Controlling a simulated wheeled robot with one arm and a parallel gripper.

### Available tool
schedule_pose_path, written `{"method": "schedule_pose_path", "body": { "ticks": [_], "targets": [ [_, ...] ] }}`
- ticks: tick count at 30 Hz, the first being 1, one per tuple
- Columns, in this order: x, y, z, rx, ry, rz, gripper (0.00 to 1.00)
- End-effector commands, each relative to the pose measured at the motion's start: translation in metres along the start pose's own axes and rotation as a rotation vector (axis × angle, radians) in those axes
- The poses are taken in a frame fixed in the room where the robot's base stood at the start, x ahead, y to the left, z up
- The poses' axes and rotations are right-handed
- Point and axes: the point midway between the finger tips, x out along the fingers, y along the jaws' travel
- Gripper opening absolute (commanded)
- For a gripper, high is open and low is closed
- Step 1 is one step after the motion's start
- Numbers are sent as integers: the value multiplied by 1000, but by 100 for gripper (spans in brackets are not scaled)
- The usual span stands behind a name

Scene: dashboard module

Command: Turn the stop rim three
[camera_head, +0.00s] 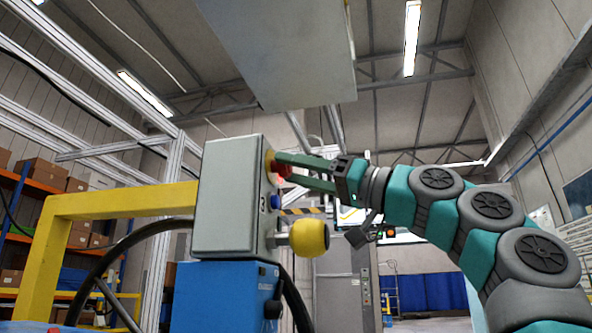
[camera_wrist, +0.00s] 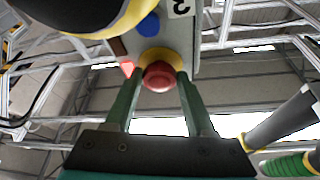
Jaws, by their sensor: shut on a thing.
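A red stop knob (camera_wrist: 158,77) on a yellow base (camera_wrist: 160,56) sticks out from the side of a grey control box (camera_head: 222,200). A "3" label (camera_wrist: 181,7) shows on that face in the wrist view. My gripper (camera_head: 284,169) reaches in from the right, with one green finger on each side of the knob. It is shut on the red knob, which shows between the fingertips in the wrist view. In the head view the fingers hide much of the knob.
Below the knob are a blue button (camera_head: 276,202) and a large yellow ball handle (camera_head: 309,238) that sticks out towards my arm. The grey box stands on a blue block (camera_head: 222,297). A yellow frame (camera_head: 118,202) and a black cable (camera_head: 125,243) are on the left.

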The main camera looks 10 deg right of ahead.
Motion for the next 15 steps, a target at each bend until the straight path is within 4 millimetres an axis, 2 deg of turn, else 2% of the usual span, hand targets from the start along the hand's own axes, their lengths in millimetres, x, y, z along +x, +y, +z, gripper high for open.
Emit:
{"method": "schedule_pose_path", "body": {
  "ticks": [15],
  "targets": [
    [0, -1, 0, 78, -1, 31, 0]
  ]
}}
